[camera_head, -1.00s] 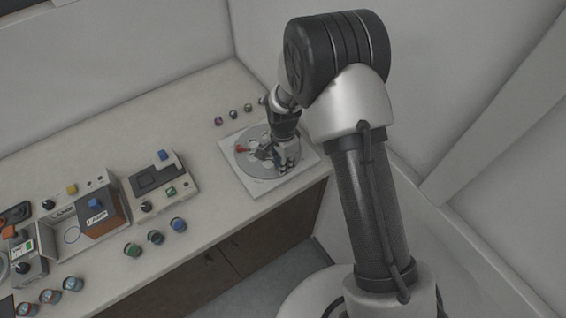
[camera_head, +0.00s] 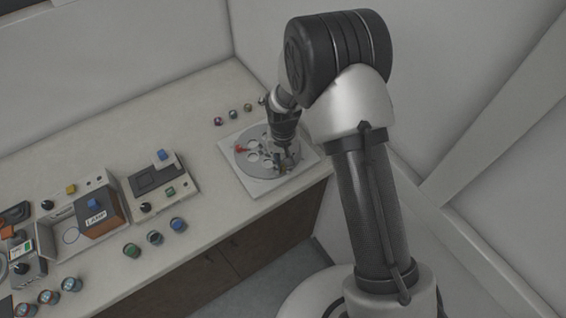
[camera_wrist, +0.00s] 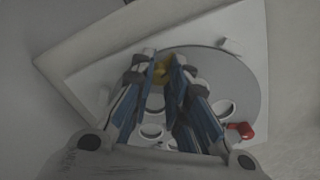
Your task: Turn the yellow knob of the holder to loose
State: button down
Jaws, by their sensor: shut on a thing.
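The holder is a round grey disc (camera_wrist: 247,82) with several round holes, on a square white plate (camera_wrist: 85,75). It also shows in the head view as a disc (camera_head: 242,163) on the counter. The yellow knob (camera_wrist: 162,71) is between the fingertips of my gripper (camera_wrist: 160,74) in the wrist view. The blue-padded fingers are closed on the knob from both sides and hide part of it. In the head view my gripper (camera_head: 284,158) is low over the near right side of the disc. Which way the knob is turned cannot be made out.
A red part (camera_wrist: 241,130) sits on the disc's edge, clear of my fingers. Several small round pieces (camera_head: 233,114) stand behind the plate. A device with a blue button (camera_head: 162,155) and several coloured jars (camera_head: 155,238) are to the left. A wall is close behind.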

jog(key=n, duration=0.4)
jog(key=shift+n, duration=0.3)
jog(key=n, duration=0.3)
jog(key=shift+n, duration=0.4)
jog(key=n, duration=1.2)
jog(key=shift+n, duration=0.3)
jog(key=n, duration=0.3)
jog(key=shift+n, duration=0.3)
jog(key=n, duration=0.3)
jog(key=shift+n, duration=0.3)
jog(key=shift+w+n, duration=0.1)
jog(key=shift+n, duration=1.8)
